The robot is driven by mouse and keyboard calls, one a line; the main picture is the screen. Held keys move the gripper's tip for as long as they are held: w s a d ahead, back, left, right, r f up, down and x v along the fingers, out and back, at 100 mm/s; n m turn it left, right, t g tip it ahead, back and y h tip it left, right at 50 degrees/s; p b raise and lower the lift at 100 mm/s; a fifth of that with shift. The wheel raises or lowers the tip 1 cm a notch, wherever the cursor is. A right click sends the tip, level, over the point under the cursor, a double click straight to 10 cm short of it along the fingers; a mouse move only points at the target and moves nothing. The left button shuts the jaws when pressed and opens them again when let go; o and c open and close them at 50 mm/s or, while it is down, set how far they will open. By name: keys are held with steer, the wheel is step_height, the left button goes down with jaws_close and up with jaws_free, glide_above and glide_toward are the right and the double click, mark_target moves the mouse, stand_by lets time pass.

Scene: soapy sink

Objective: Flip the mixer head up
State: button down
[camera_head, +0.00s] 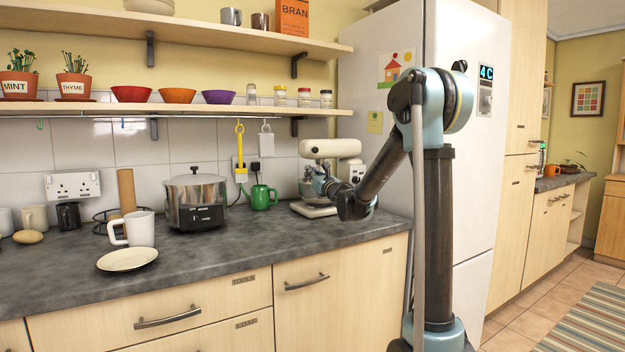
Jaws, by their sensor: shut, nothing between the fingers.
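The cream stand mixer stands on the counter near its right end, against the tiled wall. Its mixer head (328,148) lies level, pointing left, and its base (312,210) rests flat on the counter. My arm reaches in from the right, in front of the mixer. My gripper (309,176) is shut and empty, just below the front part of the head. I cannot tell whether it touches the head. My wrist and forearm hide much of the bowl area and the mixer's column.
A green mug (262,197) and a steel pot (195,200) stand left of the mixer. A white mug (140,229) and a plate (127,259) are farther left. The fridge (470,150) stands close on the right. A shelf (200,108) hangs above.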

steer(key=x, duration=0.5)
steer(key=shift+w+a+r, duration=0.1)
steer(key=shift+w+a, duration=0.1)
steer(key=shift+w, duration=0.05)
